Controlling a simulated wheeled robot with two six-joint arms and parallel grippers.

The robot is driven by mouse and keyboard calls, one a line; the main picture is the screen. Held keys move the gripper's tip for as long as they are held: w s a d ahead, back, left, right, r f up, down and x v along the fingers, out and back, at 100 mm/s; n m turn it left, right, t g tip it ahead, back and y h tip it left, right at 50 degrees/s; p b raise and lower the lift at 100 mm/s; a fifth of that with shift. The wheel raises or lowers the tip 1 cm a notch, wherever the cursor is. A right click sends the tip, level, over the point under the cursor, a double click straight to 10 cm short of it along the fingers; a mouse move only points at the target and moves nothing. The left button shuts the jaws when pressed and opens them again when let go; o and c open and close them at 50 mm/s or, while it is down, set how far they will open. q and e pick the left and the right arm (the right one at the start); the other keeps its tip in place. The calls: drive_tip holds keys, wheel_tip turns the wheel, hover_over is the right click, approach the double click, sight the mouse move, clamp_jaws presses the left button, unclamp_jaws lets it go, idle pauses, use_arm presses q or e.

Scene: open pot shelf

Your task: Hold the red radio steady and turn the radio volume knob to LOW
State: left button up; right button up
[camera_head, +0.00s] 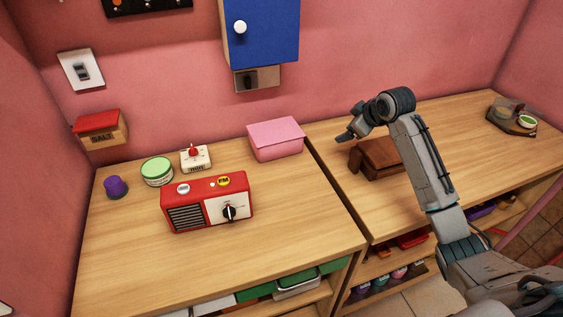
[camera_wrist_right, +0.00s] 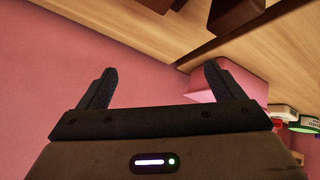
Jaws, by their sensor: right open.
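The red radio (camera_head: 207,203) stands upright on the left wooden counter in the head view. Its front has a dark speaker grille at left and a white panel at right. The black volume knob (camera_head: 230,212) sits on that panel; its labels are too small to read. My right gripper (camera_head: 345,137) is above the back of the counters, to the right of the radio and well apart from it. In the right wrist view its two fingers (camera_wrist_right: 155,88) are spread with nothing between them. My left gripper is in neither view.
Behind the radio stand a white timer (camera_head: 196,159), a green-lidded jar (camera_head: 157,172) and a purple item (camera_head: 116,187). A pink box (camera_head: 276,139) is between radio and gripper. A brown box (camera_head: 378,158) is below my right arm. The counter's front left is clear.

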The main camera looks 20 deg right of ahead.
drive_tip(key=s+a+r+n+g+y, duration=0.1)
drive_tip(key=s+a+n+y, duration=0.15)
drive_tip(key=a, duration=0.55)
drive_tip(key=s+a+n+y, duration=0.1)
drive_tip(key=s+a+y, duration=0.25)
drive_tip(key=a, duration=0.35)
drive_tip(key=n+g+y, duration=0.3)
drive_tip(key=n+y, duration=0.1)
drive_tip(key=y, duration=0.2)
approach(226, 180)
drive_tip(key=x, duration=0.8)
drive_tip(key=shift+a+f, duration=0.15)
drive_tip(key=shift+a, duration=0.2)
drive_tip(key=shift+c, duration=0.2)
drive_tip(key=c, duration=1.5)
drive_tip(key=o, duration=1.6)
drive_tip(key=shift+w, duration=0.1)
drive_tip(key=shift+c, duration=0.2)
